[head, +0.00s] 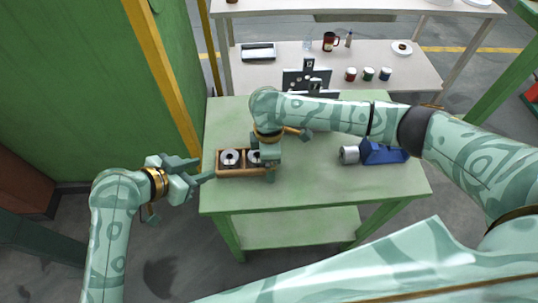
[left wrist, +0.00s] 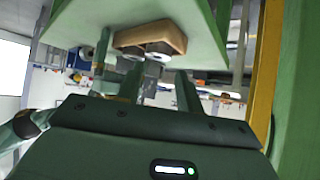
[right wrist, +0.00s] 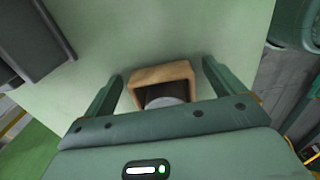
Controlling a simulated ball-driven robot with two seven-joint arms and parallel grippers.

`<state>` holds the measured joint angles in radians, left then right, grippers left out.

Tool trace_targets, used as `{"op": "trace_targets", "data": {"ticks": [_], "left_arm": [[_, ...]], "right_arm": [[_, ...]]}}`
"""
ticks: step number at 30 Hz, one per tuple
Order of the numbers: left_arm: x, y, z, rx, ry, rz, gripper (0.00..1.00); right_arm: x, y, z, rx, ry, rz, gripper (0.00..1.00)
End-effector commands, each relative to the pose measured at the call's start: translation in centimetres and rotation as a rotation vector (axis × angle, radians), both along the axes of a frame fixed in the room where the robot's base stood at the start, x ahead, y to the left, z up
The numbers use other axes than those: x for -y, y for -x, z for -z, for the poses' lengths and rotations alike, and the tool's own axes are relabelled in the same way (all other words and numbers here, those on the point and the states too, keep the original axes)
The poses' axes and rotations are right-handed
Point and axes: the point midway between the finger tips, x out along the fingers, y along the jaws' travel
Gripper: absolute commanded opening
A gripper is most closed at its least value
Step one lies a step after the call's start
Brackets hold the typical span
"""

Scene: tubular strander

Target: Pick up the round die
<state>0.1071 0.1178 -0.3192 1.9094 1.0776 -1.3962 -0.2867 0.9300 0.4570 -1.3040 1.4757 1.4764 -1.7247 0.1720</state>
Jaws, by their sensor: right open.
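A small wooden tray (head: 240,173) with compartments sits near the left edge of the green table. A round metal die (head: 230,158) with a dark central hole lies in its left compartment. A second round piece (head: 254,157) is beside it, partly hidden by my right gripper (head: 270,172). My right gripper is open above the tray's right end. In the right wrist view, the tray (right wrist: 160,73) and a grey round piece (right wrist: 164,102) show between its spread fingers. My left gripper (head: 202,178) is open and empty, left of the table, with its fingers toward the tray.
A blue device with a metal cylinder (head: 349,154) stands on the table's right side. A dark panel (head: 306,79) stands at the back. A farther table holds a mug (head: 329,41) and several small cans. The table's front middle is clear.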

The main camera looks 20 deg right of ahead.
Motion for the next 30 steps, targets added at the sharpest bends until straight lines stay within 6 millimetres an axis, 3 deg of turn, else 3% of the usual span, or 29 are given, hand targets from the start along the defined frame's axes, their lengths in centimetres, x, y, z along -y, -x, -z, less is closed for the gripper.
{"op": "trace_targets", "data": {"ticks": [2,7,8,11,15,18,23,30], "left_arm": [[0.0,0.0,0.0,0.000,0.000,0.000,0.36],[0.0,0.0,0.0,0.000,0.000,0.000,0.36],[0.0,0.0,0.0,0.000,0.000,0.000,0.36],[-0.2,-0.1,0.0,0.003,-0.005,0.000,0.50],[-2.6,-0.1,1.7,-0.024,-0.053,0.018,0.50],[-4.0,0.4,2.8,-0.050,0.014,0.088,0.50],[-5.3,0.4,2.5,-0.008,0.175,0.161,0.50],[-4.0,-0.7,1.0,0.127,0.300,0.186,0.50]], "right_arm": [[0.0,0.0,0.0,0.000,0.000,0.000,0.91],[0.0,0.0,0.0,0.000,0.000,0.000,0.44],[0.0,0.0,0.0,0.000,0.000,0.000,0.41],[0.0,0.0,0.0,0.000,0.000,0.001,0.41],[0.0,0.0,-0.1,0.000,0.000,0.001,0.42],[0.0,0.0,-0.1,0.001,0.000,0.001,0.42],[0.0,-0.1,-0.1,0.001,0.000,0.001,0.42],[0.0,-0.1,-0.1,0.001,-0.001,0.002,0.42]]}}
